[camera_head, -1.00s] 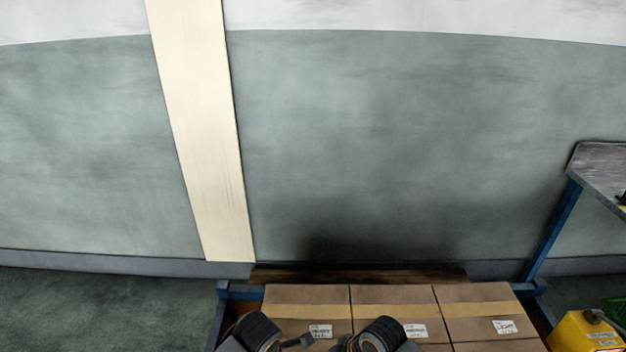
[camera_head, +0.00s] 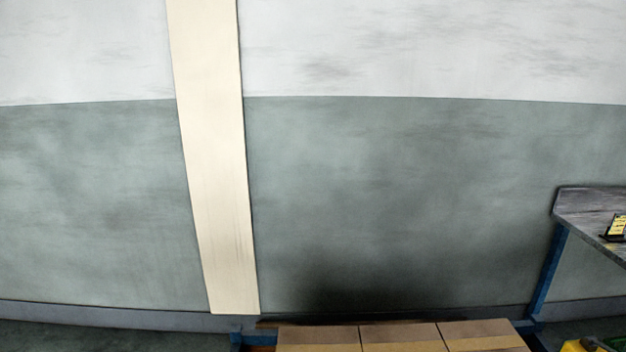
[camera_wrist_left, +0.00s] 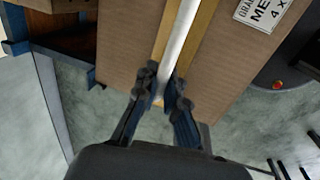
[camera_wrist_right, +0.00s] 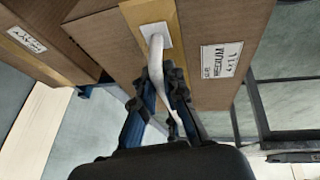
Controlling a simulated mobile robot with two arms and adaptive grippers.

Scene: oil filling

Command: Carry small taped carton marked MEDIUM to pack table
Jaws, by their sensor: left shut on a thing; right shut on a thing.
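A brown taped carton (camera_wrist_left: 110,50) fills much of the left wrist view, with a white label (camera_wrist_left: 262,12) whose cut-off text begins "ME". My left gripper (camera_wrist_left: 163,88) is shut on a pale bar-like handle (camera_wrist_left: 178,45) that runs along its tape. In the right wrist view my right gripper (camera_wrist_right: 165,85) is shut on a white curved handle at a taped carton (camera_wrist_right: 215,50) with a label. It looks like the same carton, but I cannot be sure. Neither gripper shows in the head view.
Taped cartons (camera_head: 400,336) stand side by side at the bottom of the head view. A grey-topped table (camera_head: 590,210) with blue legs stands at right, bearing a yellow-and-black item (camera_head: 615,228). Another labelled carton (camera_wrist_right: 45,45) is at left in the right wrist view. A wall closes the back.

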